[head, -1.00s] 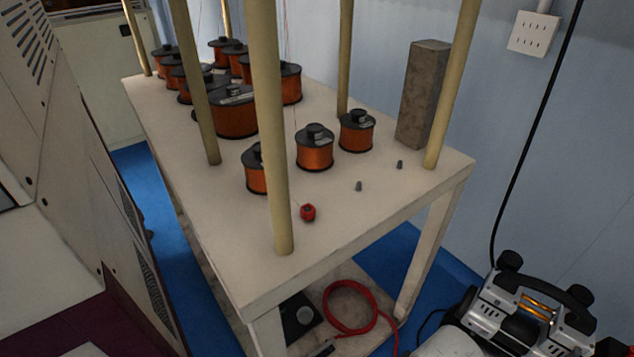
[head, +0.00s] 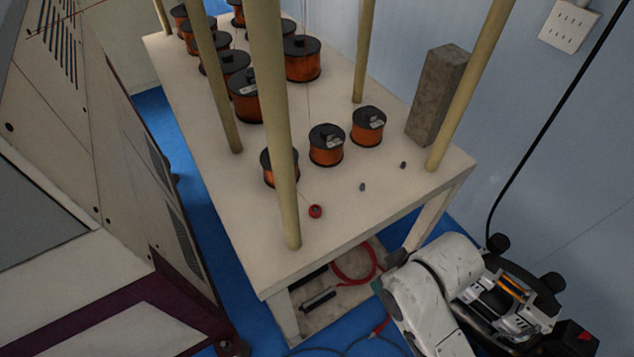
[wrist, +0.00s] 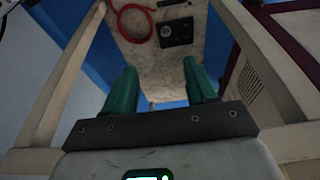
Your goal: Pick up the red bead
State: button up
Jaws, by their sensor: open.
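The red bead (head: 315,211) is small and lies on the white table top (head: 345,222), near its front edge and just right of the nearest pale post. The bead does not show in the wrist view. My gripper (wrist: 160,75) has two green fingers spread apart with nothing between them. In the head view my white arm is at the lower right, below the table top and apart from the bead; the fingertips are not clearly seen there.
Pale posts (head: 275,130) rise from the table. Several copper-wire spools (head: 326,147) stand behind the bead. Two small grey pieces (head: 362,187) (head: 403,165) and a grey block (head: 437,95) are to the right. A red hose (head: 353,265) lies on the lower shelf.

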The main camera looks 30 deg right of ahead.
jog(key=w+a+r+n+y+p, duration=0.1)
jog(key=w+r+n+p, duration=0.3)
jog(key=r+p, duration=0.5)
jog(key=w+a+r+n+y+p, duration=0.1)
jog(key=w+a+r+n+p, duration=0.1)
jog(key=w+r+p, duration=0.65)
jog(key=n+g+y+b, duration=0.1)
jog(key=n+y+b, duration=0.15)
jog(key=n, duration=0.45)
send_over(316, 209)
jog(key=d, duration=0.3)
jog(key=shift+s+a+f+b, duration=0.15)
jog(key=shift+a+f+b, duration=0.15)
jog(key=shift+f, duration=0.4)
jog(key=shift+s+p+x, duration=0.1)
jog(key=shift+s+x, duration=0.05)
jog(key=shift+x, duration=0.7)
jog(key=shift+s+p+x, duration=0.15)
jog(key=shift+x, duration=0.75)
jog(key=shift+s+p+x, duration=0.1)
jog(key=shift+s+x, duration=0.1)
jog(key=shift+x, duration=0.65)
jog(key=shift+d+f, duration=0.1)
jog(key=shift+f, duration=0.05)
jog(key=shift+c, duration=0.2)
grip_shut()
